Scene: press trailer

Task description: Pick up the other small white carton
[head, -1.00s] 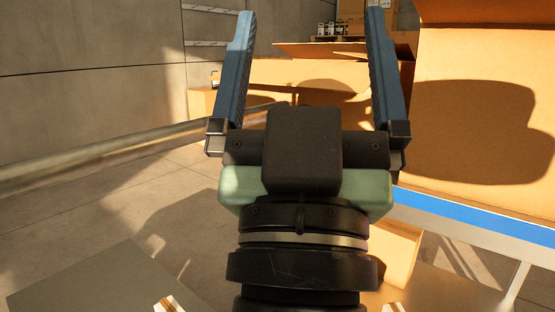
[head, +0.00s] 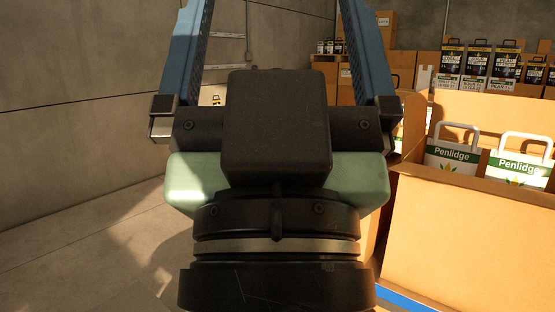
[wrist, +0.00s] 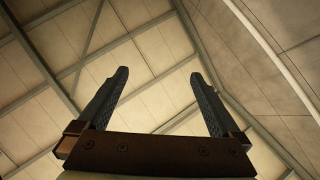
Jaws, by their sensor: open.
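My gripper (head: 273,8) is raised in front of the head camera, with its two blue fingers wide apart and nothing between them; the fingertips run out of the top of the head view. In the wrist view my gripper (wrist: 159,74) is also open and empty, pointing up at the ceiling. White Penlidge packs with handles and a green band, one at the left (head: 452,158) and one at the right (head: 520,160), stand in an open cardboard box (head: 465,235) to the right of my gripper. My arm hides the middle.
Several dark and white packs (head: 478,68) stand on cardboard boxes at the back right. Small dark containers (head: 329,47) sit at the back centre. A grey wall (head: 80,100) runs along the left, with bare floor (head: 90,250) before it.

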